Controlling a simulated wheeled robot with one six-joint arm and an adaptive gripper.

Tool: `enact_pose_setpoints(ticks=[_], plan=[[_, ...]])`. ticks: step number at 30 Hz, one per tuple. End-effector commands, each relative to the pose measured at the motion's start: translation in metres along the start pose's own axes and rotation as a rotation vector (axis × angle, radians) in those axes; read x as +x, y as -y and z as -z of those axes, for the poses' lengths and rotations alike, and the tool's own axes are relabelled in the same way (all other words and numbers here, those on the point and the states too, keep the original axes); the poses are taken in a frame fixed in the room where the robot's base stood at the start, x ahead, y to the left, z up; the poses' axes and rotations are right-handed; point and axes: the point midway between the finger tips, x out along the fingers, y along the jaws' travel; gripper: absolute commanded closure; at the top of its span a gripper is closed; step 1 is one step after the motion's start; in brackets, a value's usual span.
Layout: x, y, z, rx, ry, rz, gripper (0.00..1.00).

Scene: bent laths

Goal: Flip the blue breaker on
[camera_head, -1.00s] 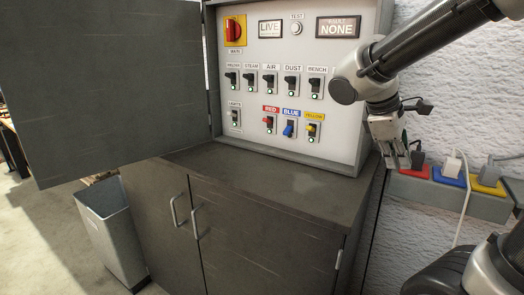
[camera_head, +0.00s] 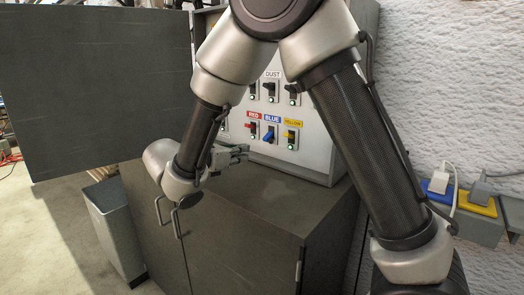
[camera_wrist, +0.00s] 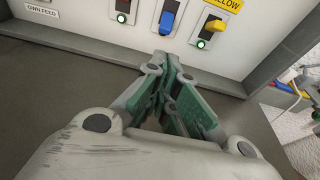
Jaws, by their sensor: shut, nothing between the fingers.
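The blue breaker (camera_head: 269,132) sits between the red breaker (camera_head: 253,129) and the yellow breaker (camera_head: 290,136) in the lower row of the panel. Its blue lever points downward, and I see no green light under it. In the wrist view the blue lever (camera_wrist: 167,18) is at the top, just beyond my fingertips. My gripper (camera_head: 243,149) is shut and empty, low in front of the panel, below and left of the blue breaker. In the wrist view my gripper (camera_wrist: 164,60) points toward the panel, apart from the lever.
The cabinet top (camera_head: 270,205) lies under my gripper. The open panel door (camera_head: 90,80) stands at the left. The yellow breaker's lever (camera_wrist: 214,25) is close on the right in the wrist view. Sockets with plugs (camera_head: 460,190) are on the right wall. My arm hides part of the panel.

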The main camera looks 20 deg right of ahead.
Motion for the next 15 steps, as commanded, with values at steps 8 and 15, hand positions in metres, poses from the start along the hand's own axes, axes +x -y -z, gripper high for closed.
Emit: enact_pose_setpoints(ticks=[8,15], plan=[[0.001,0.001,0.0,0.002,-0.001,0.002,1.0],[0.025,0.002,-0.001,0.002,-0.002,0.007,1.0]])
